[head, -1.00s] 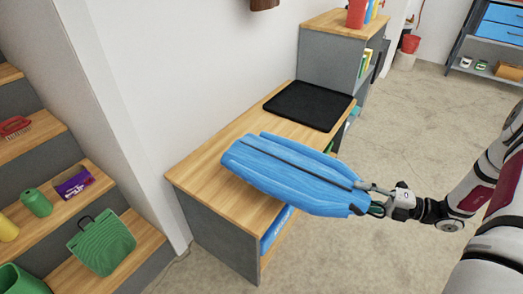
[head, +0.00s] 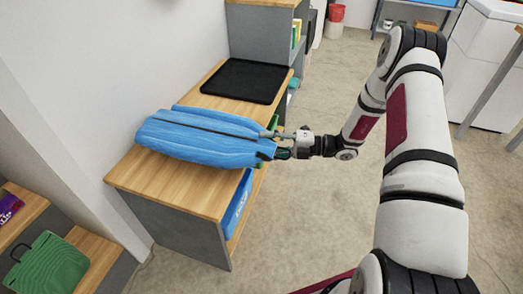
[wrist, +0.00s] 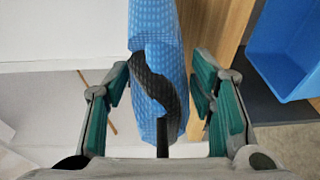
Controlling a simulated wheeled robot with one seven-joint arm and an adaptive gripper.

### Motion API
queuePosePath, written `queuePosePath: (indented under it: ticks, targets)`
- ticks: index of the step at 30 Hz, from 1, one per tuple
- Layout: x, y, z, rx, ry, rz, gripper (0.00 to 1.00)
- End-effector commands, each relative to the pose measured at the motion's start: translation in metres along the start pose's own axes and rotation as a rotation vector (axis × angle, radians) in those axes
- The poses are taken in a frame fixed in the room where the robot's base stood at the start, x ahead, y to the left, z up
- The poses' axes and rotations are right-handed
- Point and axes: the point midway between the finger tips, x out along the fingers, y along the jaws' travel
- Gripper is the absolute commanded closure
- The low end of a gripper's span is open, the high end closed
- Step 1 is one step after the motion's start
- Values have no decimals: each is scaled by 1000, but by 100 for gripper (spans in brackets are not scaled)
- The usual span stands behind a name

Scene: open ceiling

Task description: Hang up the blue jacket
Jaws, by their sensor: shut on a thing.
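The blue jacket (head: 200,135) is a puffy, folded-looking bundle with a dark line along its length. In the head view it extends left from my gripper (head: 283,143), over the wooden bench top. I cannot tell whether it touches the wood. In the wrist view the jacket (wrist: 157,45) runs up between the green-padded fingers, with a black strip at its near end. My gripper (wrist: 161,92) is shut on this end. No hook or hanger shows in either current view.
The wooden bench (head: 150,190) stands against the white wall, with a black mat (head: 243,80) at its far end. A blue bin (head: 237,205) sits under it; green bag (head: 47,263) on a step at lower left. Open floor lies to the right.

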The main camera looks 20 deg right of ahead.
Motion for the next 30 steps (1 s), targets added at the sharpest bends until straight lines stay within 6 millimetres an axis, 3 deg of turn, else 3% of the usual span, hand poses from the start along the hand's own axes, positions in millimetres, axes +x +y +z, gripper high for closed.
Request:
queuePosePath:
  ticks: [5, 10, 17, 18, 20, 30]
  targets:
    - [24, -1, 9, -3, 5, 6, 100]
    - [22, -29, 9, 0, 1, 5, 100]
    - [22, -32, 8, -1, 2, 1, 100]
    - [22, -33, 8, 1, 2, -4, 45]
    - [22, -33, 8, 1, 2, -3, 32]
    - [22, -33, 9, 0, 1, 0, 30]
